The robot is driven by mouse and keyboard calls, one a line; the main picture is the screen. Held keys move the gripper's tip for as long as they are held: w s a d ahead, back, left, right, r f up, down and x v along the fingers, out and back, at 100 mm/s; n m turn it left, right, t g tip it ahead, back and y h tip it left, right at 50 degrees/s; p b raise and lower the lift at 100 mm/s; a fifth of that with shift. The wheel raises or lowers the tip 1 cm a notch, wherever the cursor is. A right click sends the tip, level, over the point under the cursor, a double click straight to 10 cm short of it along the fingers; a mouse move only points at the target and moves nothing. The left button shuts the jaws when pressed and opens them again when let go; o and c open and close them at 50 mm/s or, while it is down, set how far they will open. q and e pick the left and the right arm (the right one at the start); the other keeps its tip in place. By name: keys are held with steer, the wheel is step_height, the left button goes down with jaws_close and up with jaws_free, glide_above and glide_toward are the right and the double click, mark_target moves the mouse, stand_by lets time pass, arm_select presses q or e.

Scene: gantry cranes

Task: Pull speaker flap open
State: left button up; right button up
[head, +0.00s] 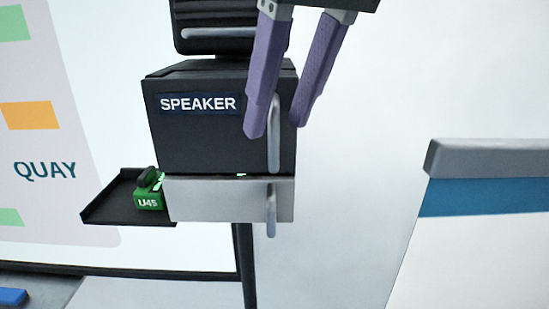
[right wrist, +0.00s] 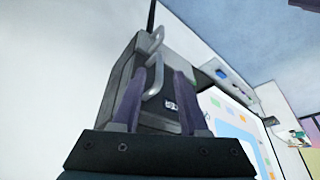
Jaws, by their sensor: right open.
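The speaker flap (head: 200,140) is a dark front panel with a white SPEAKER label, and it looks closed. Its pale vertical bar handle (head: 273,145) is near the panel's right edge. My right gripper (head: 279,125) comes down from above with two purple fingers, open, one on each side of the handle's upper part. In the right wrist view a bent grey handle (right wrist: 153,80) shows between the open fingers (right wrist: 159,72). I cannot tell whether either finger touches it. My left gripper is in neither view.
Below is a light panel (head: 215,200) with its own handle (head: 271,210). A dark tray (head: 105,205) at left bears a green U45 block (head: 149,192). Another dark box (head: 215,40) is above. A grey-topped, blue-striped unit (head: 485,160) stands right, with clear space between.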

mark_target(277, 125)
steer(key=b+x, duration=0.2)
steer(key=x, duration=0.1)
steer(key=shift+w+f, duration=0.1)
steer(key=shift+f, duration=0.2)
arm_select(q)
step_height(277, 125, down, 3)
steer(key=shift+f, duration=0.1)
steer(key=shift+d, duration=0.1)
arm_select(e)
steer(key=shift+c, duration=1.4)
jaws_close()
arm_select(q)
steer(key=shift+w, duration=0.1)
